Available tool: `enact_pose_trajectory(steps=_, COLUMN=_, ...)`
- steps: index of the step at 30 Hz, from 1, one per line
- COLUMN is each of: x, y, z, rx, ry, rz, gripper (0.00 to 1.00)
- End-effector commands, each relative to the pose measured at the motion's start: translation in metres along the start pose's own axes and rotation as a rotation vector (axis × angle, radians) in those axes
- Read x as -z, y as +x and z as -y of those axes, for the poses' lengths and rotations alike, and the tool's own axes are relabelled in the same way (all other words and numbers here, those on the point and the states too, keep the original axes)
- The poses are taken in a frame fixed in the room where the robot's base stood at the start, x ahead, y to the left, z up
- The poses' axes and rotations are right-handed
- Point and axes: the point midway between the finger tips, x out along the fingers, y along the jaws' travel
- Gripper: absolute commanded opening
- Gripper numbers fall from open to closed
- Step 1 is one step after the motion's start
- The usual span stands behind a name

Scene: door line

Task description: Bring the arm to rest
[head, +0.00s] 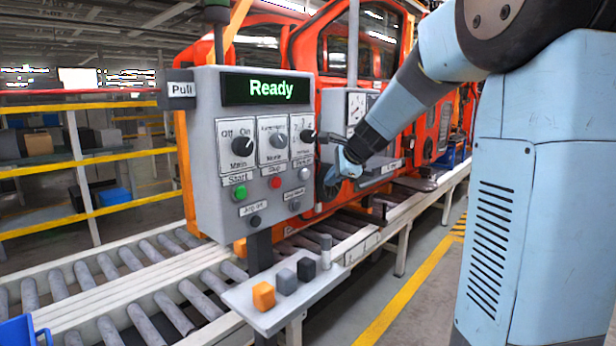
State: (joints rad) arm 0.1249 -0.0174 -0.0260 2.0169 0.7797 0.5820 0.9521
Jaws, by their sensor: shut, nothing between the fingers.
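My arm reaches in from the upper right, bent down toward the right edge of a grey control panel (212,190). My gripper (331,178) is at the end of it, small in the picture and shut with nothing in it. It is close to the panel's right edge, beside the lower right knobs. I cannot tell whether it touches the panel. The panel's display (266,90) reads "Ready" in green. Below it are several dark knobs, a green button (240,192) and a red button (275,182).
A narrow shelf (240,300) below the panel holds an orange block (263,296), a grey block (286,282), a dark block (306,269) and a grey cylinder (326,252). A roller conveyor (110,265) runs behind it. An orange machine (345,50) stands behind the panel. Floor right of the shelf is clear.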

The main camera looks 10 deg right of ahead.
Motion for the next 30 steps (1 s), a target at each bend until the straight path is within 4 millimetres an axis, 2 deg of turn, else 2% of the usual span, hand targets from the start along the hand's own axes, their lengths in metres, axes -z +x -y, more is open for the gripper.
enact_pose_trajectory(steps=13, x=0.0, y=0.0, z=0.0, rx=0.0, ry=-0.001, rz=0.0, gripper=0.0)
enact_pose_trajectory(steps=17, x=-0.005, y=-0.007, z=-0.006, rx=-0.007, ry=-0.044, rz=0.0, gripper=0.0)
enact_pose_trajectory(steps=20, x=-0.014, y=-0.023, z=-0.021, rx=-0.024, ry=-0.146, rz=-0.002, gripper=0.0)
enact_pose_trajectory(steps=23, x=-0.025, y=-0.045, z=-0.045, rx=-0.052, ry=-0.301, rz=-0.007, gripper=0.0)
enact_pose_trajectory(steps=30, x=-0.042, y=-0.1, z=-0.112, rx=-0.135, ry=-0.71, rz=-0.021, gripper=0.0)
